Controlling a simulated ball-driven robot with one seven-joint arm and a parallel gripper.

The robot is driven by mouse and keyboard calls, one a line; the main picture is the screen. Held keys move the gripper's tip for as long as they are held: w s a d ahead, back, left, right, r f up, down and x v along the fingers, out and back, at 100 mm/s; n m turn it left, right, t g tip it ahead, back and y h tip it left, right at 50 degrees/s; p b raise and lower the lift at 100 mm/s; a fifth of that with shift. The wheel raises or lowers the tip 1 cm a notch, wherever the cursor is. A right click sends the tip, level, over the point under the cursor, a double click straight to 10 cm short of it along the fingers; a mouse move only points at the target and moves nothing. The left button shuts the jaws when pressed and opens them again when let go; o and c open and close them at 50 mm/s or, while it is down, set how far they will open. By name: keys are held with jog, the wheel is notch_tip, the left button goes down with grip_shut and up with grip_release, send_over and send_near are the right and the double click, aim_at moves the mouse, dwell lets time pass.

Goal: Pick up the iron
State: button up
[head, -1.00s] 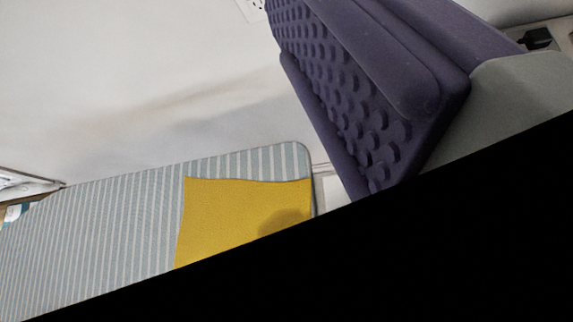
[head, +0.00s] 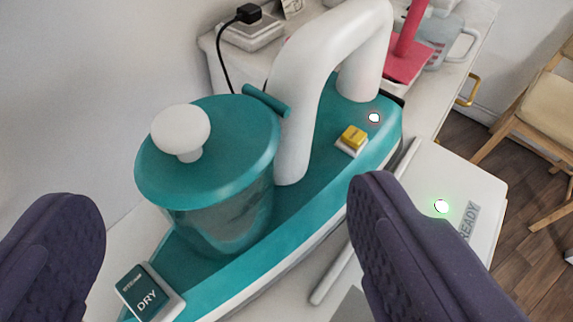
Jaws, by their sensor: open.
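The teal iron (head: 295,240) fills the middle of the view, slanting from lower left to upper right. It has a white arched handle (head: 305,85), a teal-lidded tank (head: 205,155) with a white knob (head: 181,131), a yellow button (head: 353,137) and a tag reading DRY (head: 146,295). My gripper (head: 225,225) is open, with its dark purple fingers wide apart at lower left and lower right. The iron's front and tank show between the fingers. The right finger hides part of the surface beside the iron. I cannot tell whether either finger touches it.
A white box marked READY (head: 470,215) with a green light lies right of the iron. Behind are a black plug on a white block (head: 250,32), a red stand (head: 405,62) and a clear jug (head: 440,38). A wooden chair (head: 540,110) stands on the floor at right.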

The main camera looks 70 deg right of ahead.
aim_at(211, 201)
jog(key=x, duration=0.2)
jog(key=b+x, duration=0.1)
jog(key=x, duration=0.1)
jog(key=shift+w+a+f, duration=0.1)
jog(key=shift+w+f, duration=0.15)
jog(key=shift+w+d, duration=0.1)
jog(key=shift+d, duration=0.15)
jog(key=shift+r, duration=0.1)
grip_shut()
